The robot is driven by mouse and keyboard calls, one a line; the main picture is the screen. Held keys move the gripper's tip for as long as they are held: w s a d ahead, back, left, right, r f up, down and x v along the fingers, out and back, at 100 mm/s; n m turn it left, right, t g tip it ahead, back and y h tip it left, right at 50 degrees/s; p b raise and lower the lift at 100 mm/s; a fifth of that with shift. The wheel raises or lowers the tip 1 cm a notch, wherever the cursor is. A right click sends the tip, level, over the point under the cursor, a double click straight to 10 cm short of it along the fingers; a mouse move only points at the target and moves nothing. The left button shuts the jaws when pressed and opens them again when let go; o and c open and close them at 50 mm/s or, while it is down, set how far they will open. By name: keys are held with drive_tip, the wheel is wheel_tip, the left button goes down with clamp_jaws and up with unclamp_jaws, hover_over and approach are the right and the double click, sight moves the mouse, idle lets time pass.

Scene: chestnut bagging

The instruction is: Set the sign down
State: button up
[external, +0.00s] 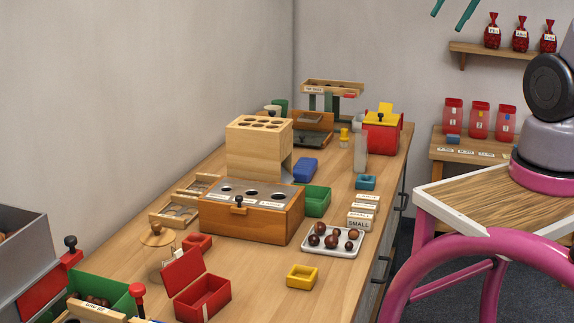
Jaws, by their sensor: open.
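Several small white-faced sign blocks stand in a row on the long wooden bench, right of its middle. The front sign (360,222) reads "SMALL" and stands upright. A second sign (365,209) and a third sign (368,198) stand behind it, their lettering too small to read. Two teal fingers of my gripper (447,21) show at the top edge, well above the bench. They are apart, with nothing seen between them. The rest of the gripper is out of the picture.
A white tray (332,253) of chestnuts sits just in front of the signs. A wooden box with a holed metal top (250,211) stands to the left. A yellow box (302,277) and a red box (203,299) are nearer. Bare bench lies around the yellow box.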

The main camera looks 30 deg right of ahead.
drive_tip(key=s+r+n+t, duration=0.1)
drive_tip(key=n, duration=0.1)
drive_tip(key=s+d+r+n+t+h, duration=0.1)
drive_tip(key=r+n, duration=0.1)
drive_tip(key=shift+s+d+r, duration=0.2)
drive_tip(key=shift+r, duration=0.1)
drive_tip(key=shift+c, duration=0.6)
drive_tip(key=shift+s+d+r+t, duration=0.1)
drive_tip(key=shift+s+r+t, duration=0.05)
drive_tip(key=shift+t, duration=0.25)
drive_tip(key=shift+c, duration=0.5)
